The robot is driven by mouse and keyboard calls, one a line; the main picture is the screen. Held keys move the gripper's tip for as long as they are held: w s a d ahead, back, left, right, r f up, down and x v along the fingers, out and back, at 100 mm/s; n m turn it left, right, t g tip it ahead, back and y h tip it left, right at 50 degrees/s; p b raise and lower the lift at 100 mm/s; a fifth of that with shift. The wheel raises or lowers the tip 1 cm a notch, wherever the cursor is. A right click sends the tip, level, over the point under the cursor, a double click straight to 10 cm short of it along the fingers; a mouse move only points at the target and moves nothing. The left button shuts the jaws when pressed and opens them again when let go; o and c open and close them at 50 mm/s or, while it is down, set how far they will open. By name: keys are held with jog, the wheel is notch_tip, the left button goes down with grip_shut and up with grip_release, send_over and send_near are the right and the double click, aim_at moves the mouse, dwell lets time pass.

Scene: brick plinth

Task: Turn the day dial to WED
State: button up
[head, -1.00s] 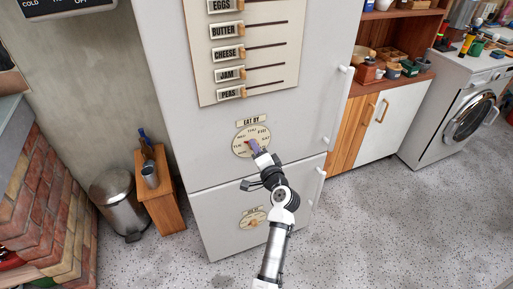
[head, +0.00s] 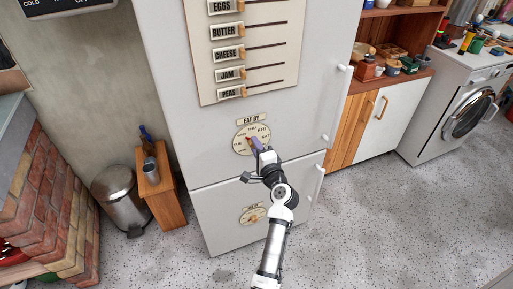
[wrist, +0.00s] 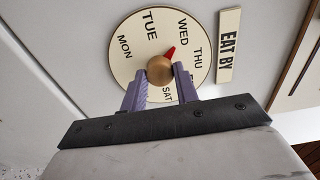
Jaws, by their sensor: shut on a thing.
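The day dial (head: 243,147) is a round cream disc under the "EAT BY" label (head: 251,120) on the fridge door. The wrist view shows the dial face (wrist: 127,70) with MON, TUE, WED, THU and SAT readable; the rest is covered. Its round brass-coloured knob (wrist: 159,69) is at the centre. The red pointer (wrist: 170,52) points close to WED, perhaps slightly to its THU side. My gripper (wrist: 160,78) is shut on the knob, with a purple finger on either side. My gripper (head: 256,144) covers the dial's lower right in the head view.
A second dial (head: 253,215) is on the lower fridge door. A panel of labelled sliders (head: 290,75) is above. Fridge handles (head: 333,105) stick out at the right. A bin (head: 121,197) and small wooden stand (head: 161,190) are at the left. Floor at the right is clear.

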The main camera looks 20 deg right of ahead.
jog(key=o, duration=1)
jog(key=s+b, duration=0.1)
jog(key=s, duration=0.3)
jog(key=s+b, duration=0.1)
jog(key=s, duration=0.4)
jog(key=s+b, duration=0.1)
jog(key=s, duration=0.4)
jog(key=shift+d+b, duration=0.25)
jog(key=shift+b, duration=0.15)
jog(key=shift+w, duration=0.1)
